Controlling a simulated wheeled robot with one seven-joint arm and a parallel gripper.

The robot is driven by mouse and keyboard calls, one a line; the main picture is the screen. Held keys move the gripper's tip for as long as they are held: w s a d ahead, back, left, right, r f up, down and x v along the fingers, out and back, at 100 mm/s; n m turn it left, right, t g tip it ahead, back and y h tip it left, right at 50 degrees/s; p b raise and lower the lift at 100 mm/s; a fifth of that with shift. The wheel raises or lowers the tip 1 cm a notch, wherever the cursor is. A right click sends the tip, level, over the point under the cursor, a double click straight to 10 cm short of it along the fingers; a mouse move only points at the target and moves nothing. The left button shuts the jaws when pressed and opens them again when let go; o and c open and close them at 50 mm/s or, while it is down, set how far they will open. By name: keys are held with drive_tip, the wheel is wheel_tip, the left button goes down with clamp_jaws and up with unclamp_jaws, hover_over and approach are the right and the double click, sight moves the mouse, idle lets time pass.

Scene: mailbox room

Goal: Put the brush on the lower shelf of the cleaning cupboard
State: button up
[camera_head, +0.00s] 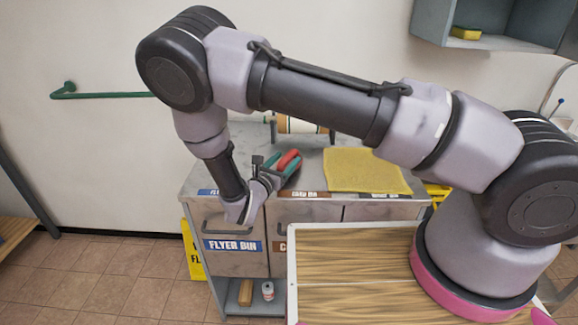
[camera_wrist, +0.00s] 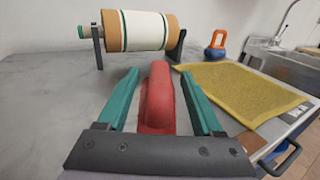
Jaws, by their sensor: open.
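My gripper (camera_head: 277,170) is over the left part of the grey counter top. Its green fingers (camera_wrist: 158,90) are open, one on each side of a long rounded red object (camera_wrist: 158,95). This red object also shows between the fingers in the head view (camera_head: 288,158); it may be the brush, but no bristles show. I cannot tell whether the fingers touch it. A grey open-fronted wall cupboard (camera_head: 430,25) hangs at the upper right with a yellow sponge (camera_head: 466,33) inside. It may be the cleaning cupboard; only its lower part is in view.
The counter (camera_wrist: 50,100) carries a cream roll on a stand (camera_wrist: 140,30), a yellow cloth (camera_wrist: 240,95) and a blue and orange object (camera_wrist: 216,45). A flyer bin (camera_head: 233,246) is below. A brown block (camera_head: 246,292) and a can (camera_head: 268,290) stand underneath. A yellow sign (camera_head: 192,252) stands left.

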drive_tip(key=shift+w, duration=0.1)
clamp_jaws()
